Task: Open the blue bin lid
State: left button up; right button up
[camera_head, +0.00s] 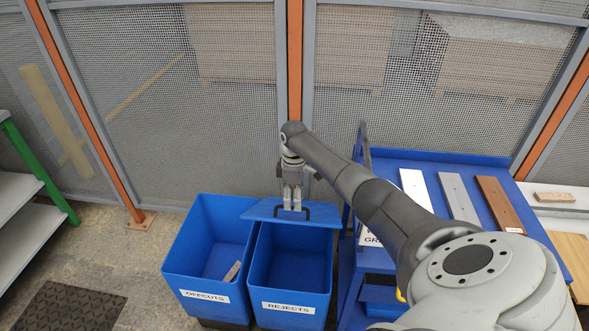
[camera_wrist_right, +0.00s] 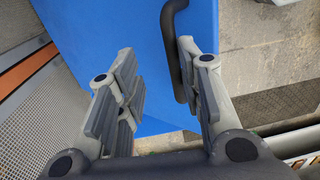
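The blue REJECTS bin (camera_head: 290,283) stands on the floor with its top largely uncovered, and its inside shows. Its blue lid (camera_head: 261,209) is at the bin's back edge, swung back; its exact tilt is hard to tell. A black handle (camera_head: 307,212) is on the lid. My right gripper (camera_head: 292,205) points down at the handle. In the right wrist view its fingers (camera_wrist_right: 156,52) are apart, with the handle (camera_wrist_right: 173,50) close beside the right-hand finger and the lid (camera_wrist_right: 105,35) behind. My left gripper is in neither view.
A blue OFFCUTS bin (camera_head: 206,278) stands to the left with a small piece (camera_head: 232,271) inside. A blue cart (camera_head: 440,160) with several boards is to the right. Mesh fencing (camera_head: 235,120) stands behind. A shelf (camera_head: 15,200) is at the far left.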

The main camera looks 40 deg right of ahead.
jog(key=w+d+r, duration=0.2)
jog(key=r, duration=0.3)
jog(key=w+d+r, duration=0.1)
jog(key=d+r, duration=0.1)
jog(key=r, duration=0.4)
jog(key=shift+w+d+p, duration=0.15)
jog(key=shift+w+p, duration=0.15)
jog(key=shift+w, duration=0.05)
dwell(0.6)
jog(key=shift+p, duration=0.3)
